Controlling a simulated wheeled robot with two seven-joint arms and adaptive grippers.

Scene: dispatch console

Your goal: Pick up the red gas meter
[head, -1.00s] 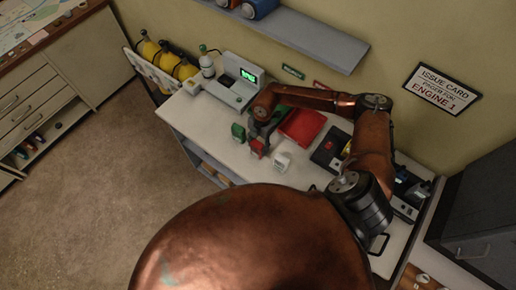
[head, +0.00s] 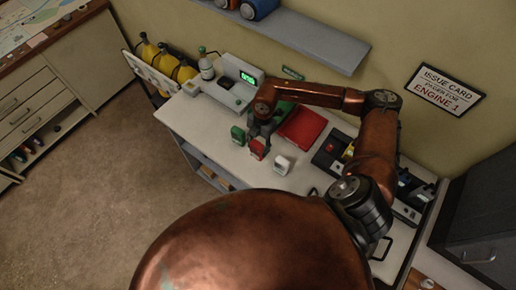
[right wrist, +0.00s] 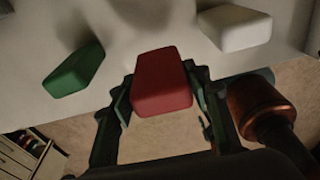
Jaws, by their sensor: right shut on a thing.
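In the right wrist view the red gas meter (right wrist: 162,82) sits between the two fingers. My right gripper (head: 259,141) is shut on it, and its fingers also show in the right wrist view (right wrist: 160,98), one along each side. I cannot tell whether the meter is clear of the tabletop. My left gripper is not in view.
A green meter (head: 238,135) stands to the left and a white meter (head: 282,164) to the right. A red folder (head: 303,127) lies behind. A device with a green display (head: 241,79) is at the back left. A wall shelf (head: 300,34) is above.

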